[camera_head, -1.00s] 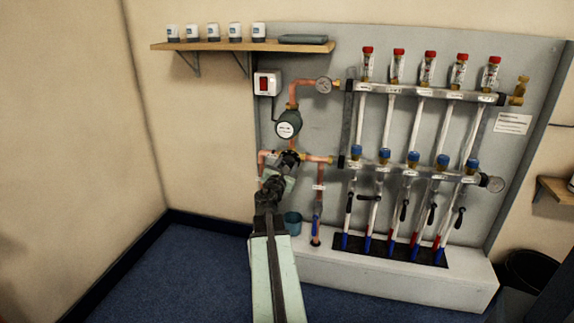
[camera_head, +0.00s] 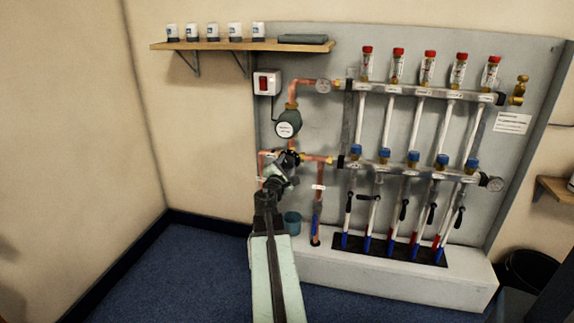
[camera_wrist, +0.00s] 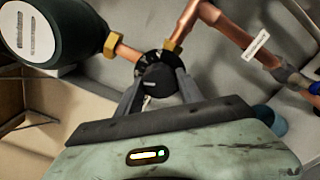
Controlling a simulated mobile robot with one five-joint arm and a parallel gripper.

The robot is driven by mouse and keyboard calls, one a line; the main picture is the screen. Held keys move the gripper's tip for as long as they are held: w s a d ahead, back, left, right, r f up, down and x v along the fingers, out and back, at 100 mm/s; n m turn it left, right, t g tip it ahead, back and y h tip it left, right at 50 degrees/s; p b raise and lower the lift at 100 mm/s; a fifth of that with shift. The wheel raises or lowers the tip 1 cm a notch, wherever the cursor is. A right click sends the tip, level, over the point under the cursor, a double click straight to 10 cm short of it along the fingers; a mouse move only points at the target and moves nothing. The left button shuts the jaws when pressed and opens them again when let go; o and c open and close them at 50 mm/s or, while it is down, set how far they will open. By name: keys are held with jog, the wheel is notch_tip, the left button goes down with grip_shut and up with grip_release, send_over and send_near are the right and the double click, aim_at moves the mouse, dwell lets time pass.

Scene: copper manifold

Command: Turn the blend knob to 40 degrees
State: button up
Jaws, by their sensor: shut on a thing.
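The blend knob (camera_wrist: 158,84) is a black round knob with a pale mark, on the copper pipework in the wrist view. My gripper (camera_wrist: 158,88) is shut on it, with one finger at each side. In the head view my gripper (camera_head: 284,164) reaches the same spot, below the green pump; the knob is mostly hidden there by my gripper and arm. A dark ring lies behind the knob. I cannot read the knob's angle from these frames.
Copper pipe (camera_head: 318,158) runs right to the manifold bars (camera_head: 425,170). A blue cup (camera_head: 292,222) stands below. A shelf (camera_head: 240,45) holds several white cups.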

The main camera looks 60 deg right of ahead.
jog(key=shift+w+a, duration=0.1)
jog(key=shift+w, duration=0.1)
jog(key=o, duration=1.3)
jog(key=shift+o, duration=0.4)
jog(key=shift+s, duration=0.1)
